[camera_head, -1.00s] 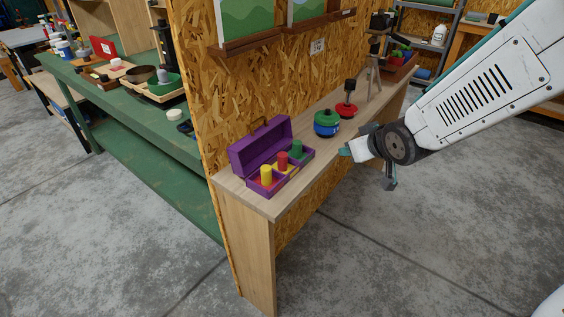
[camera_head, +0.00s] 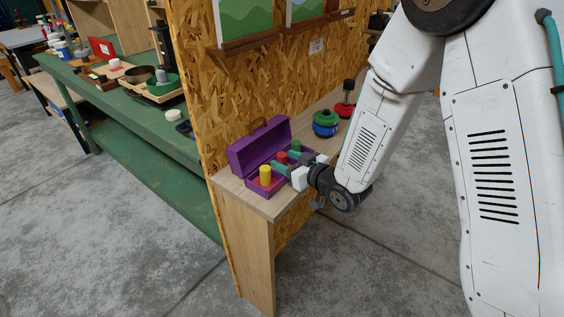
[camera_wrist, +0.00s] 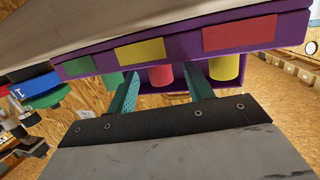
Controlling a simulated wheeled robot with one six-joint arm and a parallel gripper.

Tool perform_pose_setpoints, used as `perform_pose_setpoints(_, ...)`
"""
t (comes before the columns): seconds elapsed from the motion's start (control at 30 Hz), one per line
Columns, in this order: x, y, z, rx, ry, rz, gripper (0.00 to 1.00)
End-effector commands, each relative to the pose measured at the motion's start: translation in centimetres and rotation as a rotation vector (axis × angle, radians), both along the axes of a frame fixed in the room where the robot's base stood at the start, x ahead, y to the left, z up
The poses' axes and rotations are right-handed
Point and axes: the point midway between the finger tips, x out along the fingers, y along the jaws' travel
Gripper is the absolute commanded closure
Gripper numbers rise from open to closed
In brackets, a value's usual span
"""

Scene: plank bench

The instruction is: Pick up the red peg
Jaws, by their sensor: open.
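The red peg (camera_head: 282,158) stands upright in the middle compartment of the open purple box (camera_head: 246,158), between the yellow peg (camera_head: 265,174) and the green peg (camera_head: 295,146). In the wrist view, which is upside down, the red peg (camera_wrist: 160,76) shows between the teal fingers of my gripper (camera_wrist: 162,74). My gripper (camera_head: 287,161) is open at the front of the box, with one finger on either side of the red peg's line. I cannot tell whether the fingers touch it. In the wrist view a yellow patch (camera_wrist: 142,50) marks the box front by the red peg.
The box sits at the near end of a narrow wooden bench (camera_head: 228,190) against a chipboard wall (camera_head: 250,85). Farther along stand a green and blue round object (camera_head: 325,122) and a red-based object with a dark top (camera_head: 345,107). The box's lid is raised at the back.

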Motion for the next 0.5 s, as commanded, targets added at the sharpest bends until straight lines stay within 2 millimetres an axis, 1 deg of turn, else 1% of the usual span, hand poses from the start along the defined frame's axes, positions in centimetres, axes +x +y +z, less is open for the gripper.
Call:
perform_pose_setpoints(0.03, 0.5, 0.6, -0.2, 0.000, 0.000, 0.002, 0.48)
perform_pose_setpoints(0.1, 1.2, 1.2, -0.4, 0.000, 0.001, 0.002, 0.48)
perform_pose_setpoints(0.2, 1.8, 1.6, -0.5, -0.001, 0.001, 0.001, 0.48)
perform_pose_setpoints(0.43, 1.9, 1.7, -0.5, 0.000, 0.001, 0.000, 0.48)
perform_pose_setpoints(0.47, 1.9, 1.7, -0.5, -0.001, 0.001, 0.000, 0.54)
perform_pose_setpoints(0.5, 1.9, 1.7, -0.5, -0.001, 0.001, 0.000, 0.65)
